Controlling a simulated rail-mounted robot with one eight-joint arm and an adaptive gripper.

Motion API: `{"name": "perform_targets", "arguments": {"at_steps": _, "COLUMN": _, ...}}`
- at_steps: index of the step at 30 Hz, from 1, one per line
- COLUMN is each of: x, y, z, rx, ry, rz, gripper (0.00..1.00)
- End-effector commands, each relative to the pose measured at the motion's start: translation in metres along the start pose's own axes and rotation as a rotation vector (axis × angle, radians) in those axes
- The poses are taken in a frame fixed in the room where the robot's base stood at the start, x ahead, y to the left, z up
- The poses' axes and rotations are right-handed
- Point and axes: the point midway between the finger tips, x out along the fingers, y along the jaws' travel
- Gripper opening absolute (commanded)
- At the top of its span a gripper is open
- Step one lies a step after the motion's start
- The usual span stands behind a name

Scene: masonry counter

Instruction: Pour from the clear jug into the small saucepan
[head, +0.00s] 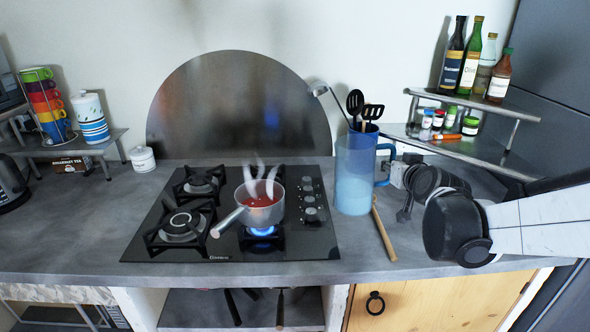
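The clear jug (353,180) is tall, blue-tinted and see-through, with a blue handle on its right side. It stands upright on the counter right of the hob, and its lower part looks paler, as if filled. The small saucepan (262,212) sits on the lit front right burner, holding red contents with steam rising; its handle points to the lower left. My gripper (402,193) is just right of the jug's handle, reaching in from the right. Its fingers are small and dark here, so whether they are open or touch the handle is unclear.
The black gas hob (150,240) fills the middle. A wooden stick-like tool (383,232) lies in front of the jug. Black utensils (372,112) and a ladle (318,88) rise behind the jug. A corner shelf (478,105) with bottles stands right.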

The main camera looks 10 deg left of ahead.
Motion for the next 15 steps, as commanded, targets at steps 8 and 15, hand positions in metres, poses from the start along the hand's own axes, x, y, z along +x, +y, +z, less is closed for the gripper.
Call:
{"name": "perform_targets", "arguments": {"at_steps": 8, "x": 0.059, "y": -0.037, "z": 0.001, "rx": -0.016, "ry": -0.011, "rz": -0.123, "gripper": 0.0}}
{"name": "perform_targets", "arguments": {"at_steps": 15, "x": 0.106, "y": -0.074, "z": 0.004, "rx": -0.033, "ry": -0.024, "rz": -0.236, "gripper": 0.0}}
